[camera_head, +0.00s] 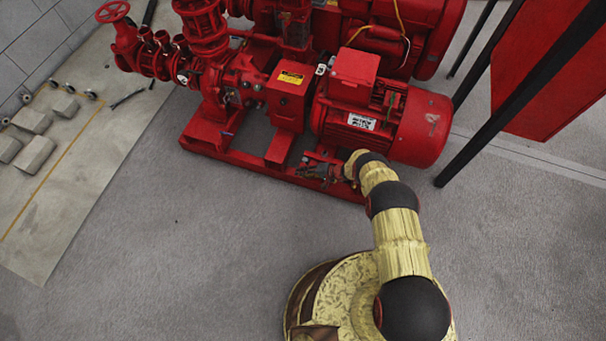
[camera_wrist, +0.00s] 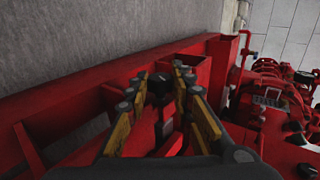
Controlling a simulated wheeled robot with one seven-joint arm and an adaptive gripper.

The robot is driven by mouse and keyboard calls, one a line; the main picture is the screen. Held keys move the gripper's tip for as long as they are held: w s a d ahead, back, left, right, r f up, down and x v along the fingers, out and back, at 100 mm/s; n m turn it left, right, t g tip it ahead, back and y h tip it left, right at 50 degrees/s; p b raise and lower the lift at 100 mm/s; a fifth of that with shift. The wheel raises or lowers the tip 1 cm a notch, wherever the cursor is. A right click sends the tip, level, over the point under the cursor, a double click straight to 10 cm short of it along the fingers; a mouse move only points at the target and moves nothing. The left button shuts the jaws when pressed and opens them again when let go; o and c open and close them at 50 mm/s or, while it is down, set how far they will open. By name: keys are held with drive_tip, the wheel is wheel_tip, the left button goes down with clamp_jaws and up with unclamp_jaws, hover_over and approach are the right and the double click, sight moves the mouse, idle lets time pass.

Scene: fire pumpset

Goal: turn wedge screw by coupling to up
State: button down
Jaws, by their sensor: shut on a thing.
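The wedge screw (camera_wrist: 158,91) shows in the wrist view as a small dark piece between my fingertips, over the red base frame. My gripper (camera_wrist: 161,76) has its two yellow-and-dark fingers on either side of it and is shut on it. In the head view my gripper (camera_head: 316,170) reaches the front rail of the red base frame (camera_head: 236,158), below the motor (camera_head: 385,120). The screw is too small and too covered by my fingers there to make out. Its turned position cannot be told. The coupling guard (camera_head: 288,98) is the red box with a yellow label left of the motor.
Red pump and pipework (camera_head: 205,40) stand at the left end of the frame. A dark post (camera_head: 480,140) and a red panel (camera_head: 550,75) stand at the right. Grey blocks (camera_head: 35,150) lie on the pale slab at left. The grey floor in front is clear.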

drive_tip(key=c, duration=1.5)
unclamp_jaws()
drive_tip(key=shift+c, duration=0.2)
drive_tip(key=v, duration=1.2)
drive_tip(key=shift+a, duration=0.1)
